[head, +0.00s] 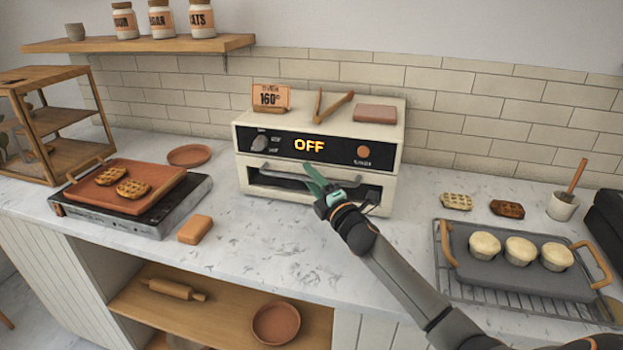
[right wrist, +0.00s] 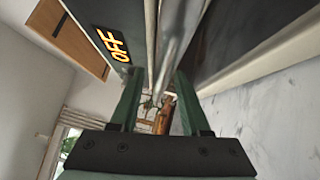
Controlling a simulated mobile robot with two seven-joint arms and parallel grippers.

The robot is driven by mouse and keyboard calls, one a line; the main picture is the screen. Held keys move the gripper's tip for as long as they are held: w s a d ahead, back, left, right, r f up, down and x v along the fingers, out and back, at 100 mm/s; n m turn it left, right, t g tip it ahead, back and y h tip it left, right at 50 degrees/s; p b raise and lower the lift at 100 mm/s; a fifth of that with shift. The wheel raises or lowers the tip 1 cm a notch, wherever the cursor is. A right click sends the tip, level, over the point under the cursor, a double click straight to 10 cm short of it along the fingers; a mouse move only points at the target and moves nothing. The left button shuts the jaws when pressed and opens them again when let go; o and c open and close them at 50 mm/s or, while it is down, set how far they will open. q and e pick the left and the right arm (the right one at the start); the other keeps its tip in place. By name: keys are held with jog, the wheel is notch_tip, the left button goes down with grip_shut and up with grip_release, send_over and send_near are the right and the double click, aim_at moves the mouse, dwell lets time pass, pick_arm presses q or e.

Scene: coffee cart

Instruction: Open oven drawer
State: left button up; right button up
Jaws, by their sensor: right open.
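The cream toaster-style oven (head: 390,155) stands against the tiled wall, its dark panel reading "OFF" (head: 309,146). Its drawer front (head: 262,184) is below the panel, with a metal bar handle (head: 275,173) across it. The drawer looks shut. My left gripper is out of view.
A sign (head: 270,97), tongs (head: 332,105) and a reddish block (head: 376,113) lie on the oven. A hot plate (head: 170,217) with a waffle tray is left. A muffin tray (head: 480,268) on a rack is right. The counter before the oven is mostly clear.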

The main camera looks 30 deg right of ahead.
grip_shut()
dwell(1.4)
